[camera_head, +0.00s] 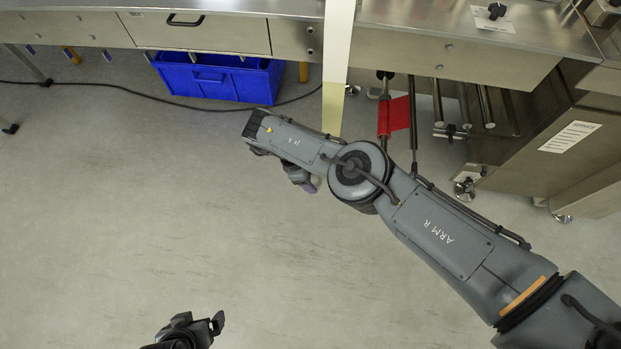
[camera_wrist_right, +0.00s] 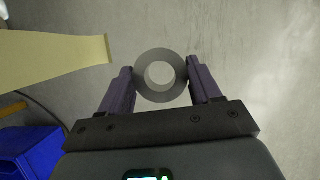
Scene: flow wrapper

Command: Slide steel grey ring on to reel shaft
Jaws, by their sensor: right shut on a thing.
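The steel grey ring (camera_wrist_right: 160,97) is held between the two purple fingers of my right gripper (camera_wrist_right: 160,82) in the right wrist view, its round hole facing the camera. In the head view my right gripper (camera_head: 311,186) hangs over open floor, mostly covered by its own arm, and the ring cannot be made out there. Several metal rods stick out below the machine; one rod (camera_head: 412,125) stands beside a red roll (camera_head: 398,114). I cannot tell which rod is the reel shaft. My left gripper (camera_head: 200,328) is at the bottom edge, partly cut off, its opening unclear.
A long pale strip (camera_head: 338,50) hangs from the machine, left of the rods; it also shows in the wrist view (camera_wrist_right: 55,60). A blue crate (camera_head: 225,80) stands on the floor under the steel bench (camera_head: 80,30). A steel cabinet (camera_head: 545,140) is at right. Open floor fills the lower left.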

